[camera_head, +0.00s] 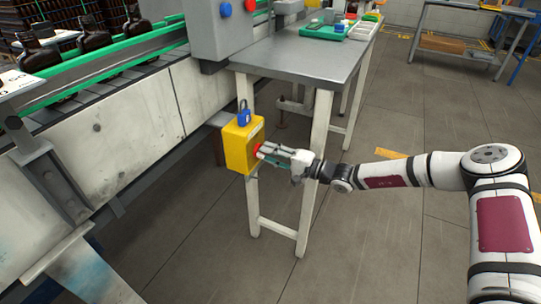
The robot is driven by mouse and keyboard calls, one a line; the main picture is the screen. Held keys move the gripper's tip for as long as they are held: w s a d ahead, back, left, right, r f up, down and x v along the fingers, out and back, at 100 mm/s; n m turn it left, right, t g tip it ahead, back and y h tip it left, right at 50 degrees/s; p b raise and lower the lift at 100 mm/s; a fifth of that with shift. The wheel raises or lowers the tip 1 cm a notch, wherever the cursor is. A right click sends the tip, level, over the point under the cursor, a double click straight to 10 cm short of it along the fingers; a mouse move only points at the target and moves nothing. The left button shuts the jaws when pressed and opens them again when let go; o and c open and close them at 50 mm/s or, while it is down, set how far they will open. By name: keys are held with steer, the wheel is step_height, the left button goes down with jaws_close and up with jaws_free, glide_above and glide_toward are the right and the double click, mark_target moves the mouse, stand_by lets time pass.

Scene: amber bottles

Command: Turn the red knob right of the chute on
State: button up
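The red knob (258,150) sits on the right-hand face of a yellow box (238,148), mostly hidden by my gripper. A blue padlock (244,117) stands on top of the box. My gripper (264,154) reaches in from the right, with its fingertips at the knob. The fingers look spread, one above and one lower, but whether they touch the knob is too small to tell. The knob's turned position cannot be read. A grey cabinet (222,40) above carries a blue button and a red button.
A metal table (290,60) with white legs stands just behind my gripper, with green and white trays on top. A conveyor (110,72) with dark bottles and green rails runs along the left. The floor at right is open.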

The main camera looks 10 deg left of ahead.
jaws_close()
steer(key=shift+m+p, duration=0.3)
steer(key=shift+m, duration=0.1)
steer(key=m+p, duration=0.3)
steer(key=m, duration=1.3)
steer(key=shift+f+m, duration=0.1)
steer(key=shift+m, duration=0.6)
